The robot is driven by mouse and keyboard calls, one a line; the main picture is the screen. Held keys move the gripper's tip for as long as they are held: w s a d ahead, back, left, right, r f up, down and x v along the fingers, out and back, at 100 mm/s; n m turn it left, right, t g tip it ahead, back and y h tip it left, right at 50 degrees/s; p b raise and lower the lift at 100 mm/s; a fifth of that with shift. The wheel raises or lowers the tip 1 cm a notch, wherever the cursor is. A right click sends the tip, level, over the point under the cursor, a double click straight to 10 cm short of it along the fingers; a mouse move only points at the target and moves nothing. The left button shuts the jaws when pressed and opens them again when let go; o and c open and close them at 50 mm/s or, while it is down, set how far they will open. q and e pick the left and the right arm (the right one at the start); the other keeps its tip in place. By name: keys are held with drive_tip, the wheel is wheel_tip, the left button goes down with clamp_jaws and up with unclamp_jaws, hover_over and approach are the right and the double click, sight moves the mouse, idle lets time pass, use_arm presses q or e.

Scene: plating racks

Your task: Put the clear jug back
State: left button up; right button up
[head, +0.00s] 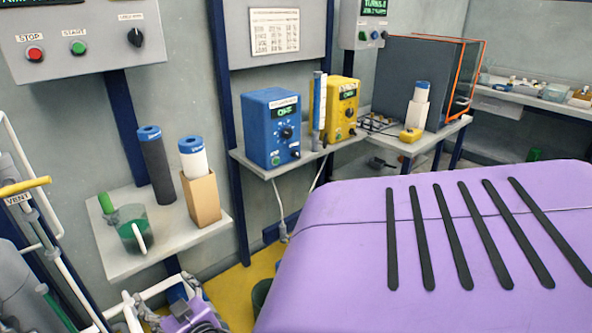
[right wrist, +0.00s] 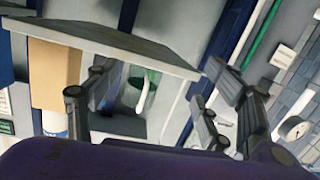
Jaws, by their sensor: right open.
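The clear jug (head: 131,226) stands upright on the light grey wall shelf (head: 176,245) at the left of the head view. It looks greenish, with a white handle on the side facing me. My right gripper (head: 178,302) is low at the bottom of the head view, below and in front of the shelf, apart from the jug. In the right wrist view the scene is upside down, and the jug (right wrist: 153,84) shows between the spread fingers of the right gripper (right wrist: 160,74). These fingers are open and empty. My left gripper is not in view.
A black bottle (head: 156,170) and a tan box (head: 201,198) holding a white, blue-capped bottle (head: 193,157) stand behind and right of the jug. A green-handled item (head: 106,203) is at its left. White pipes (head: 48,235) with a yellow vent handle (head: 25,186) stand at far left.

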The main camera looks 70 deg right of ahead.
drive_tip(key=s+a+f+n+g+y, duration=0.2)
drive_tip(key=s+a+f, duration=0.2)
drive_tip(key=s+f, duration=0.5)
drive_tip(key=s+a+f+n+g+y, duration=0.15)
drive_tip(key=s+a+f, duration=0.35)
drive_tip(key=s, duration=0.5)
drive_tip(key=s+a+f+g+y, duration=0.1)
drive_tip(key=s+a+f+g, duration=0.1)
drive_tip(key=s, duration=0.7)
drive_tip(key=s+a+f+g+y, duration=0.2)
drive_tip(key=s+a+f, duration=0.2)
drive_tip(key=s, duration=0.6)
drive_tip(key=shift+a+f+n, duration=0.4)
drive_tip(key=shift+a+n, duration=0.05)
